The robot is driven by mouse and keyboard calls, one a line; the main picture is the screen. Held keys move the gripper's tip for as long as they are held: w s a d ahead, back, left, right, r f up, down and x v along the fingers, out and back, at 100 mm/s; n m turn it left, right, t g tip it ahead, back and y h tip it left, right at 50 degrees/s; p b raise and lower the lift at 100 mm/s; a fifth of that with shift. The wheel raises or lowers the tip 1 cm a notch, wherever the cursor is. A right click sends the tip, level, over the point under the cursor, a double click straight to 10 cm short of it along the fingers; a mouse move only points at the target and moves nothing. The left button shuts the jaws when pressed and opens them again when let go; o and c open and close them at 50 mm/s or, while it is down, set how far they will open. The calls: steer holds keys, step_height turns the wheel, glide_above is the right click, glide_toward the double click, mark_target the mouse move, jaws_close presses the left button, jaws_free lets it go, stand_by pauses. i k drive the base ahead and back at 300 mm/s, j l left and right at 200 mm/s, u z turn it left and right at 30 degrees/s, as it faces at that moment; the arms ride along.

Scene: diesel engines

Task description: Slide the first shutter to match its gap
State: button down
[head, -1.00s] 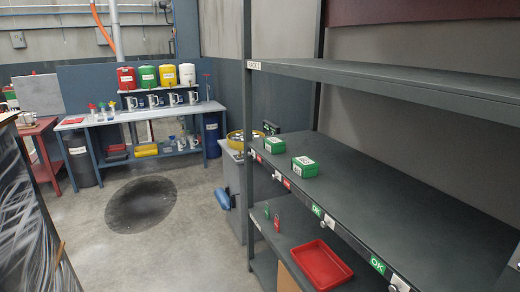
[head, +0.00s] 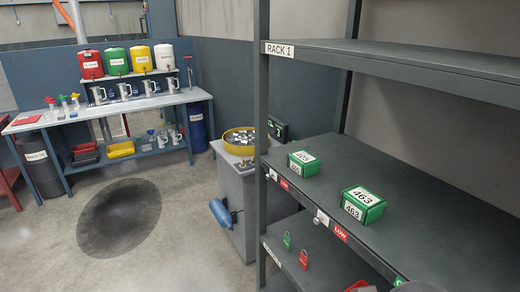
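Along the front edge of the rack's middle shelf are small sliding tags with pale knobs, which look like the shutters. The leftmost shows red (head: 284,186), with a knob (head: 273,174) to its left. The one to its right shows red and reads LOW (head: 341,233), with a knob (head: 322,216) to its left. A green piece (head: 398,280) shows at the bottom edge, partly cut off. Green boxes stand on the shelf behind them: a smaller one (head: 303,162) labelled 405, and one (head: 363,204) labelled 463. My gripper is not in view.
The grey rack (head: 262,120) carries a RACK 1 sign. Below are small green and red padlock-like items (head: 303,260). A grey cabinet (head: 235,190) with a yellow round tray (head: 240,136) stands left of the rack. A workbench (head: 150,103) is behind. Floor with a dark stain (head: 118,218) is open.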

mark_target(272, 174)
steer(key=i+j+z, duration=0.35)
steer(key=i+j, duration=0.95)
steer(key=i, duration=0.15)
